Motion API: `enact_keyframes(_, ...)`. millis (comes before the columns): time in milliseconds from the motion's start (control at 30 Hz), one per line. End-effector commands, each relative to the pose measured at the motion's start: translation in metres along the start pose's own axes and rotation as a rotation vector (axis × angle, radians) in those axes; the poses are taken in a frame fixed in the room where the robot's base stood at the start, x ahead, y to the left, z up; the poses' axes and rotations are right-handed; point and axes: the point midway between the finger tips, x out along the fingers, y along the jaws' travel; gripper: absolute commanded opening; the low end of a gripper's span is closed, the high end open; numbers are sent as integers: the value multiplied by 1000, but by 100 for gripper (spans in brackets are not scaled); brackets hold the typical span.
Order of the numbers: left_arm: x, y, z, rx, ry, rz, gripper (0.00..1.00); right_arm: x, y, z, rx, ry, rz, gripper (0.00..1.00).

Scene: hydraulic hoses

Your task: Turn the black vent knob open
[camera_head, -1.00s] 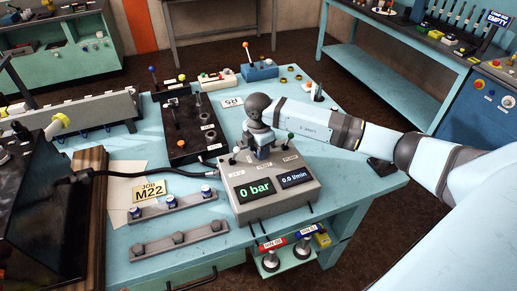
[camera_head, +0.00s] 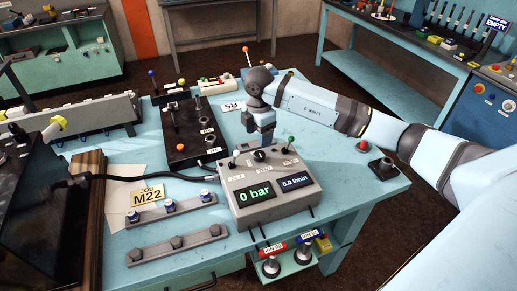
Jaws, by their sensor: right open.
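The grey control box (camera_head: 268,205) stands on the light blue bench, with two displays reading 0 bar and 0.0 l/min. The black knob (camera_head: 259,155) sits on its top between two levers, with a small label in front of it that is too small to read surely. My right gripper (camera_head: 266,139) points down just behind and above the knob, apart from it, open and empty. Its fingers are small in the picture. My left gripper is not in view.
A black valve block (camera_head: 188,130) is to the left. A black hose (camera_head: 150,177) runs to the box. A red button (camera_head: 362,146) is at the right.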

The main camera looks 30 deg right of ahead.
Motion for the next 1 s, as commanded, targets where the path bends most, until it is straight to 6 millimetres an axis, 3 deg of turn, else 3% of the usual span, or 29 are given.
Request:
enact_keyframes(100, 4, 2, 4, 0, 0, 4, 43, -25, 1, 0, -2, 0, 4, 65)
enact_keyframes(333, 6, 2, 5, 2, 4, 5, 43, -54, 0, 0, 1, -1, 1, 65)
enact_keyframes(1000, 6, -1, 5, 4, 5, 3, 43, -60, 0, 0, 0, -1, 0, 65)
